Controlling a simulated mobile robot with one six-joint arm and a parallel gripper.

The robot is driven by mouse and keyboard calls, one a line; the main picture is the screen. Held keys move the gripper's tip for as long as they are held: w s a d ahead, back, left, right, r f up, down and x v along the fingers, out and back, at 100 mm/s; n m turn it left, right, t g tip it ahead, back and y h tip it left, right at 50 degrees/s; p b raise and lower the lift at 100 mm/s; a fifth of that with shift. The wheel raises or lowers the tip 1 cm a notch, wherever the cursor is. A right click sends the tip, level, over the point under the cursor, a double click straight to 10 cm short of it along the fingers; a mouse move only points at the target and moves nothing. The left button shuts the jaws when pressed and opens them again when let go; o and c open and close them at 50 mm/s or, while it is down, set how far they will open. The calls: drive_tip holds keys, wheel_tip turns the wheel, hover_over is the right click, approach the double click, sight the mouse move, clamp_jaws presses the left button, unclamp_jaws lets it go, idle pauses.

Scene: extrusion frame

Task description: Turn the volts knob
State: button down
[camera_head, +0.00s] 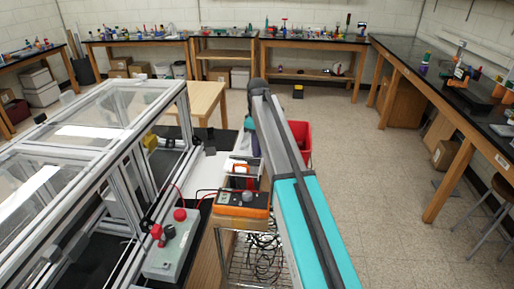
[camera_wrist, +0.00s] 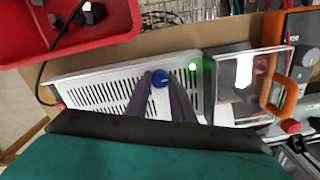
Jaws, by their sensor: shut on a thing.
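A blue knob (camera_wrist: 160,77) sits on the front of a white slotted unit (camera_wrist: 90,87) in the wrist view; I take it for the volts knob, but no label can be read. My gripper (camera_wrist: 160,84) has its two dark purple-grey fingers on either side of the knob, shut on it. A green light (camera_wrist: 193,67) glows on the unit just right of the knob. In the head view my arm covers the knob, and my gripper is mostly hidden there.
A red bin (camera_wrist: 20,35) is at upper left. In the head view an orange meter (camera_head: 242,204), a grey box with red buttons (camera_head: 172,248) and an aluminium frame (camera_head: 160,98) stand nearby.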

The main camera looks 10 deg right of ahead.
drive_tip(key=shift+w+r+n, duration=0.1)
drive_tip(key=shift+n, duration=0.2)
drive_tip(key=c, duration=1.5)
unclamp_jaws()
drive_tip(key=shift+c, duration=0.2)
wheel_tip(320, 180, up, 14)
drive_tip(key=b, duration=0.3)
